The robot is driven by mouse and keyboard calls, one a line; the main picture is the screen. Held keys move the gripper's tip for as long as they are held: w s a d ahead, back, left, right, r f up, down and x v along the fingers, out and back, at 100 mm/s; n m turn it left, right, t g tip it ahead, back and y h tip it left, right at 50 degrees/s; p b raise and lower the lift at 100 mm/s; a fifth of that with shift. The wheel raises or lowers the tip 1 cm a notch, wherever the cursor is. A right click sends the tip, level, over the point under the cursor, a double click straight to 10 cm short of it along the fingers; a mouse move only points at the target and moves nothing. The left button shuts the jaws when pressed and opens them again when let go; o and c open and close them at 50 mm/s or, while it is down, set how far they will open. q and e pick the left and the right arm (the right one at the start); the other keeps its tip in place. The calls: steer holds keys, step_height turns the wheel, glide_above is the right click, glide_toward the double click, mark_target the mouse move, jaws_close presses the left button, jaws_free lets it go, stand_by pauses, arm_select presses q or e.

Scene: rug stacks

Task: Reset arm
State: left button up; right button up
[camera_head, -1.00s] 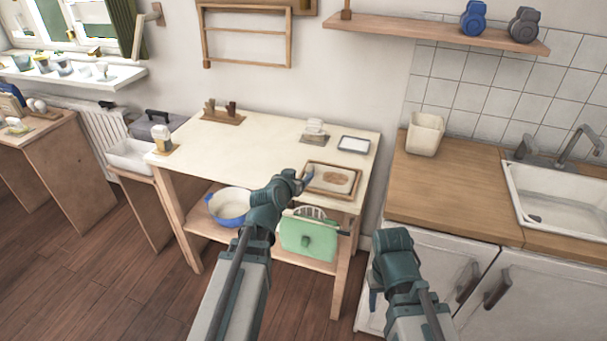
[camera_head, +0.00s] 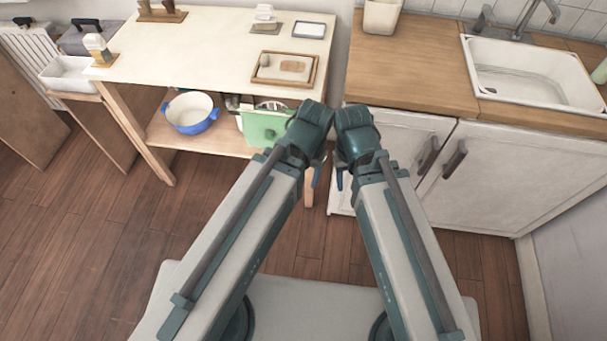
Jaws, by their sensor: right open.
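My two arms reach forward from the bottom of the view, with their teal wrists close together in front of the table. My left gripper (camera_head: 317,178) points down beside the table's front right leg; only a blue fingertip shows, so its opening cannot be judged. My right gripper (camera_head: 340,180) hangs just right of it, open, with nothing seen in it; my wrist hides most of it. Both are over the floor, apart from the tabletop. A wooden-framed tray (camera_head: 257,81) lies on the table's front right, holding a brown flat piece (camera_head: 294,66) and a small pale item (camera_head: 265,62).
The cream table (camera_head: 190,50) has a lower shelf with a blue-and-white pot (camera_head: 191,112) and a green item (camera_head: 262,127). A wooden counter (camera_head: 410,65) with a white sink (camera_head: 530,75) stands right, above white cabinets (camera_head: 500,170). Wooden floor (camera_head: 90,230) is clear at left.

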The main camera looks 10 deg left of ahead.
steer(key=shift+r, duration=0.1)
step_height(320, 180, up, 12)
steer(key=p, duration=1.2)
